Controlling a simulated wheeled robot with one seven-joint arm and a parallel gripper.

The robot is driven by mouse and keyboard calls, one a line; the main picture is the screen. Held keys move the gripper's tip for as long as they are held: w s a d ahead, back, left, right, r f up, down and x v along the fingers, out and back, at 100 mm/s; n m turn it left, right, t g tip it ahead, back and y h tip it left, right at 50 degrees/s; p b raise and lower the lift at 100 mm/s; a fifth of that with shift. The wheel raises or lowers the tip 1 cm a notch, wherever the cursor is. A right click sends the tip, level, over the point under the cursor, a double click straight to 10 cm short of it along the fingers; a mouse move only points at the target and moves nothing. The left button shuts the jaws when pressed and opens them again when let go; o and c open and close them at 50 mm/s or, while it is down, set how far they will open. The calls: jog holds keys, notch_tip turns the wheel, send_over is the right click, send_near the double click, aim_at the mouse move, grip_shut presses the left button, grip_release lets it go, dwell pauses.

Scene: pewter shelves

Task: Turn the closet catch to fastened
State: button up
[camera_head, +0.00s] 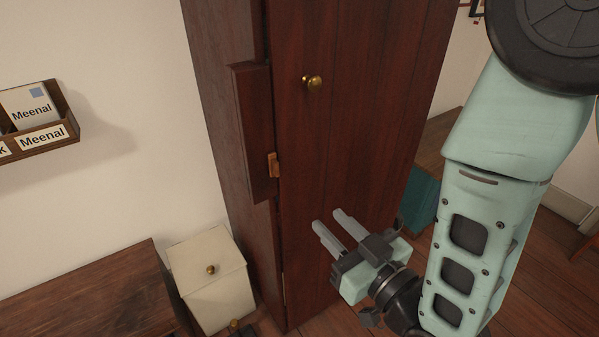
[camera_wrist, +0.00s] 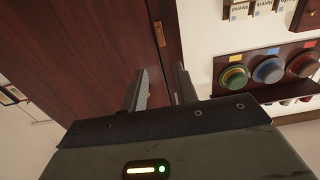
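The tall dark red-brown closet (camera_head: 355,130) stands in the middle of the head view. Its catch (camera_head: 273,165) is a small light-wood piece, roughly upright, at the left edge of the closet door beside a dark vertical board (camera_head: 250,120). In the wrist view, a small orange-brown piece (camera_wrist: 160,33) at the closet edge looks like the catch. My gripper (camera_head: 327,218) is open and empty, below and to the right of the catch, apart from it. Its two fingers also show spread in the wrist view (camera_wrist: 160,72).
A brass knob (camera_head: 312,82) sticks out of the door above the catch. A cream box (camera_head: 212,280) stands left of the closet near a wooden surface (camera_head: 90,300). A labelled wall rack (camera_head: 45,135) hangs at left. The wrist view shows a shelf with coloured round items (camera_wrist: 268,70).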

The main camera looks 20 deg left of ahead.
aim_at(278, 169)
jog(key=p+x, duration=0.2)
jog(key=x, duration=1.5)
jog(key=shift+w+a, duration=0.15)
grip_shut()
